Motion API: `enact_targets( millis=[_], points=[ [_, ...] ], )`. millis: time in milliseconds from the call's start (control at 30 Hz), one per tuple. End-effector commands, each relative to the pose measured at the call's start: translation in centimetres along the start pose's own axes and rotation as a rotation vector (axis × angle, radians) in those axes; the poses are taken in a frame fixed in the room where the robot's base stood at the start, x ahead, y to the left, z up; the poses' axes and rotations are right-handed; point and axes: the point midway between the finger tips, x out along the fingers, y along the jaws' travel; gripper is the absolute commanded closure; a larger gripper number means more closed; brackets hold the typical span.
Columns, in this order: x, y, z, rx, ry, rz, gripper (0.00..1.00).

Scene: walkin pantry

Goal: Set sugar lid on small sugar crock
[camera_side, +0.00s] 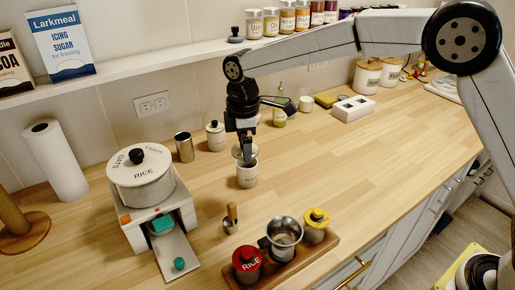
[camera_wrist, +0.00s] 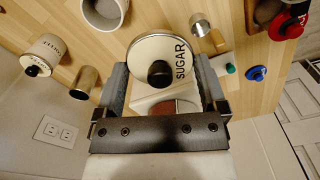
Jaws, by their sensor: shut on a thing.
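The white sugar lid (camera_wrist: 143,48), with a black knob and the word SUGAR, is between the fingers of my gripper (camera_wrist: 162,85) in the wrist view. My gripper (camera_side: 245,152) is shut on it. In the side view the lid hangs low under the gripper and is partly hidden by it. The small white crock (camera_side: 247,178) stands upright on the counter just below the gripper. In the wrist view its open mouth (camera_wrist: 103,12) shows at the top, apart from the lid in the picture. The exact gap between lid and crock is hard to tell.
A lidded crock (camera_side: 216,138) and a metal cup (camera_side: 184,148) stand behind, left of the gripper. The rice dispenser (camera_side: 145,190) is further left. A scoop (camera_side: 230,218) and a wooden tray (camera_side: 318,250) with containers are in front.

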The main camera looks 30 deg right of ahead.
Motion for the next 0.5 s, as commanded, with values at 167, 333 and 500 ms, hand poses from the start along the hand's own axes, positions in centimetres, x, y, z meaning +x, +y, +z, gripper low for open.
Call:
enact_targets(
  millis=[167,333,500],
  points=[
    [1.0,3.6,0.4,0.003,0.0,-0.001,0.65],
    [1.8,6.3,1.0,0.002,0.001,-0.001,0.65],
    [2.3,7.9,1.4,0.0,0.002,0.0,0.65]
  ],
)
